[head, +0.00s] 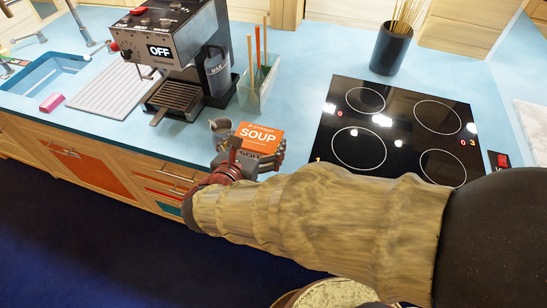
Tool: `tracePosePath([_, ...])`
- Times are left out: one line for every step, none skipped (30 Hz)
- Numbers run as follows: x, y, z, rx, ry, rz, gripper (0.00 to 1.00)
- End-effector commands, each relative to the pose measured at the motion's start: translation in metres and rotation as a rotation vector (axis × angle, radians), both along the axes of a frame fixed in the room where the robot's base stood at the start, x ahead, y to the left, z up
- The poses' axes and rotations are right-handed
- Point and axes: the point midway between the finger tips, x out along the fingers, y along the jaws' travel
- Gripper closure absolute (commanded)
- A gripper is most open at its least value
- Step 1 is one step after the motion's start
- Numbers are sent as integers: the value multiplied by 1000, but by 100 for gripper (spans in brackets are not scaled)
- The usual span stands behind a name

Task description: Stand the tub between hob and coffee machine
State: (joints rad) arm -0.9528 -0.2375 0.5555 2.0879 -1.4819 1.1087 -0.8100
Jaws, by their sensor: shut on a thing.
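The tub is orange and labelled SOUP (258,137). It is in my gripper (250,156), over the blue worktop near its front edge, and its lower part is hidden by the fingers. I cannot tell whether its base touches the worktop. The hob (395,128), black with several ringed zones, lies to the right of the tub. The coffee machine (175,50), grey with an OFF display, stands to the left and farther back. The tub is in the stretch between them. My arm crosses the lower right of the view.
A clear holder with utensils (258,90) stands behind the tub. A small grey cup-like thing (220,127) is close to its left. A dark pot of sticks (391,50) stands behind the hob. Clear worktop (305,75) lies between holder and hob.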

Motion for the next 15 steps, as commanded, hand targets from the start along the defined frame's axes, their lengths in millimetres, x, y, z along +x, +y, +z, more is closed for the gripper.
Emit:
tracePosePath([-9,7,-2,2,-3,6,55])
tracePosePath([-13,10,-3,1,-2,7,55])
tracePosePath([-17,12,-3,0,-3,6,55])
tracePosePath([-20,13,-3,1,-2,6,55])
tracePosePath([-22,14,-3,1,-2,6,55])
tracePosePath([-23,14,-4,1,-3,5,55])
tracePosePath([-22,13,-5,1,-3,5,55])
tracePosePath([-20,12,-7,1,-3,2,55])
tracePosePath([-15,10,-10,1,-3,1,55])
tracePosePath([-11,7,-12,0,-3,0,55])
tracePosePath([-6,4,-16,0,-2,0,55])
tracePosePath([2,0,-20,-1,-2,-2,55])
tracePosePath([8,-3,-24,-1,-2,-2,55])
tracePosePath([14,-7,-27,-1,-2,-2,55])
tracePosePath([22,-11,-31,-1,-2,-3,55])
